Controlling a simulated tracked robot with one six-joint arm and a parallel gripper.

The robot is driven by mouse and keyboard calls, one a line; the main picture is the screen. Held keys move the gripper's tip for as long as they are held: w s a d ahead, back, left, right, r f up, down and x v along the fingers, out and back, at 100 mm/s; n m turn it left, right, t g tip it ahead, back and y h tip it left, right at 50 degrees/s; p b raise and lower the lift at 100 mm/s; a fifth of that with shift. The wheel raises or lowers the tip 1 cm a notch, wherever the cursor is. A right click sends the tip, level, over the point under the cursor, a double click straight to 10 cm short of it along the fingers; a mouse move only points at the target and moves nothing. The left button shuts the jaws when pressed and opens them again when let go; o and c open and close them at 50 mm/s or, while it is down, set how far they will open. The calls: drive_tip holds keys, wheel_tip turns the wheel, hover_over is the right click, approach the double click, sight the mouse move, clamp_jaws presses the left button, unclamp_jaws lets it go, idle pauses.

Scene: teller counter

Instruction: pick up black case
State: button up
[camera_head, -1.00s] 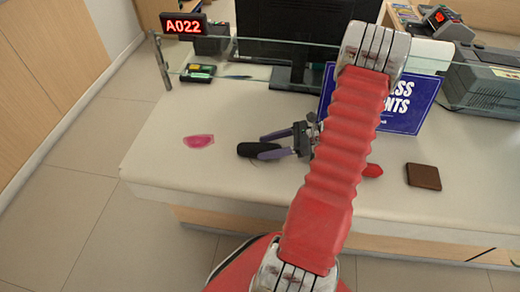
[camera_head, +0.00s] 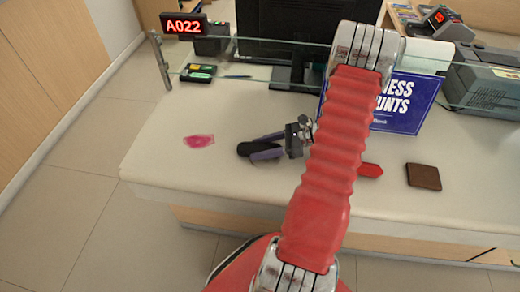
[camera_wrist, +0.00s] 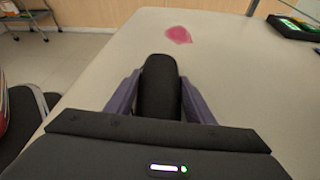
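The black case (camera_head: 246,149) is a rounded, elongated dark object on the pale counter, left of my arm. In the wrist view the case (camera_wrist: 160,88) lies lengthwise between the two purple fingers of my gripper (camera_wrist: 160,84). The fingertips press against both its sides, so the gripper looks shut on it. In the head view my gripper (camera_head: 266,146) is low over the counter, and its fingers cover part of the case. I see no clear gap between case and counter.
A pink flat item (camera_head: 198,141) lies left of the case. A brown wallet (camera_head: 423,176) and a red item (camera_head: 370,170) lie to the right. A glass screen (camera_head: 220,62), monitor (camera_head: 290,35) and blue sign (camera_head: 405,103) stand behind. The counter's front left is clear.

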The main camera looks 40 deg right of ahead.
sight(261, 146)
drive_tip(key=c, duration=0.5)
drive_tip(key=shift+o, duration=0.2)
drive_tip(key=shift+r, duration=0.1)
drive_tip(key=shift+r, duration=4.95)
